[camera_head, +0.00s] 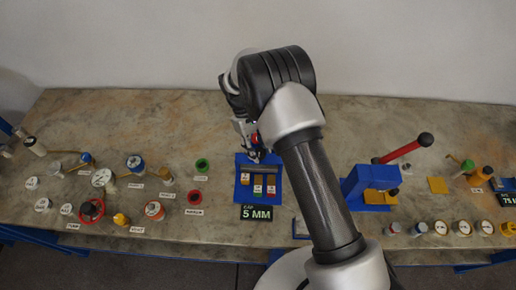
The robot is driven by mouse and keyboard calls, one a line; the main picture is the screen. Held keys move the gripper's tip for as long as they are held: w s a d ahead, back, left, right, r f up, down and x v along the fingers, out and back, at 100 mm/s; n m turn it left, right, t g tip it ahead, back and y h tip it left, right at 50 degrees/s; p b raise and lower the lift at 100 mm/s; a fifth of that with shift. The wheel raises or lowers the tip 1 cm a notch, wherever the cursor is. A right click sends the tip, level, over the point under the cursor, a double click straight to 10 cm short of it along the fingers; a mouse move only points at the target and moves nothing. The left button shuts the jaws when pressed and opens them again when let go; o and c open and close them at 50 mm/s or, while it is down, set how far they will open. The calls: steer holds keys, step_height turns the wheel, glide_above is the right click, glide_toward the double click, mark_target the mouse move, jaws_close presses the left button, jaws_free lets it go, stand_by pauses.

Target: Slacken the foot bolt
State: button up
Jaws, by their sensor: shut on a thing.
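My gripper (254,148) reaches down at the back of a blue fixture (245,196) near the middle of the bench. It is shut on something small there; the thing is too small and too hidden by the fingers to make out. A small red spot shows beside the fingers. Brown strips with white, green and red ends lie on the fixture, just in front of the gripper. A dark sign (257,213) reading "GAP 5 MM" stands at its front edge. I cannot single out the foot bolt. My arm covers the bench right of the fixture.
Gauges line the front right. The back strip is clear.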

stand_by(0.3)
steer(key=o, duration=1)
steer(key=shift+o, duration=0.2)
steer(key=v, duration=1.2)
